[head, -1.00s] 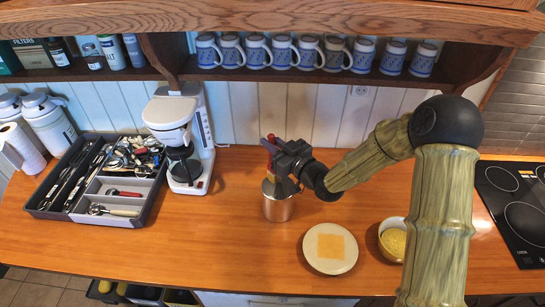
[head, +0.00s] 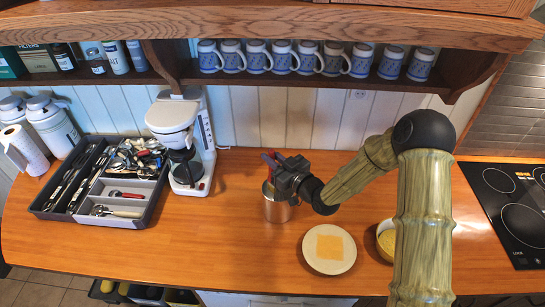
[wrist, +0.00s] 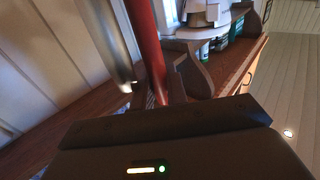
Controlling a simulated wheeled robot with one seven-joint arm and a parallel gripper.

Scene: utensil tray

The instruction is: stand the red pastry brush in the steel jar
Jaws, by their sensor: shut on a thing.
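The jar stands upright on the wooden counter. The brush's lower end is at or inside the jar's mouth; my gripper hides how deep it is. In the wrist view the red handle (wrist: 148,50) runs down behind the dark gripper body, beside a shiny metal piece that I cannot identify.
The coffee maker (head: 178,130) and the utensil tray (head: 150,217) stand to the left. A plate (head: 312,262) with a yellow square and a bowl (head: 385,248) are to the right. A shelf of mugs (head: 283,56) overhangs the back. The counter left of the jar is clear.

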